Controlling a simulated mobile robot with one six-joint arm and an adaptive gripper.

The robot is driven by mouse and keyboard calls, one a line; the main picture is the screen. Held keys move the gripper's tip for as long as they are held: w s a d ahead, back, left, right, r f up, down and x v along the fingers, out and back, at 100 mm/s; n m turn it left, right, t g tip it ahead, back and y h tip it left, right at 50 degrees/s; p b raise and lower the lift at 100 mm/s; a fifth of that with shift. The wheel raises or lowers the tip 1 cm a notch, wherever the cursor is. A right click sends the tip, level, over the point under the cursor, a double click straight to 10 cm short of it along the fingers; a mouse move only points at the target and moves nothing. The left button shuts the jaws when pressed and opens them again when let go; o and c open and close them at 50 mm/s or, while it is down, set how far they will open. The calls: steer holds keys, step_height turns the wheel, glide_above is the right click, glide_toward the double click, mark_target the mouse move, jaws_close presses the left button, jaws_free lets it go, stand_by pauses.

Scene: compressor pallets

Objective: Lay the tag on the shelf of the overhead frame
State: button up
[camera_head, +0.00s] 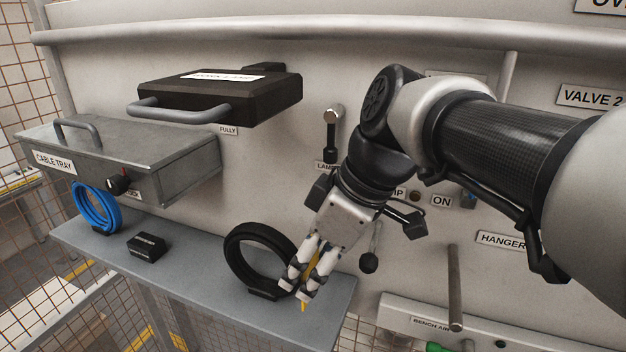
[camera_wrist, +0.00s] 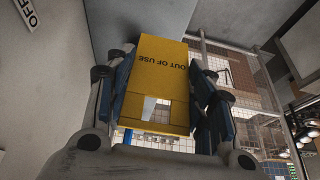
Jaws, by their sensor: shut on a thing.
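My gripper (camera_head: 299,284) is shut on a yellow tag (camera_wrist: 158,72) that reads OUT OF USE; in the wrist view the tag is between the two fingers (camera_wrist: 163,105), with a cut-out near its lower end. In the head view only a thin yellow strip of the tag (camera_head: 304,305) shows between and below the fingertips. The grey-blue shelf (camera_head: 190,262) runs along the lower left of the frame panel. The gripper points down over the shelf's right end, just right of a black coil. I cannot tell whether the tag touches the shelf.
The black coil (camera_head: 232,262) stands close beside my fingers. A small black box (camera_head: 147,246) and a blue coil (camera_head: 84,207) are further left, with bare shelf between. A grey cable tray (camera_head: 130,160) and a black handled case (camera_head: 240,95) jut out above. A lever knob (camera_head: 369,263) hangs right.

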steer(key=w+f, duration=0.1)
steer(key=f, duration=0.1)
steer(key=w+d+f, duration=0.1)
steer(key=f, duration=0.1)
steer(key=w+f+p, duration=0.1)
steer(key=w+f, duration=0.1)
steer(key=shift+d+f, duration=0.3)
steer(key=shift+d, duration=0.05)
steer(key=shift+w+f, duration=0.2)
steer(key=shift+s, duration=0.1)
steer(key=shift+f, duration=0.15)
steer(key=o, duration=0.9)
steer(key=shift+c, duration=0.2)
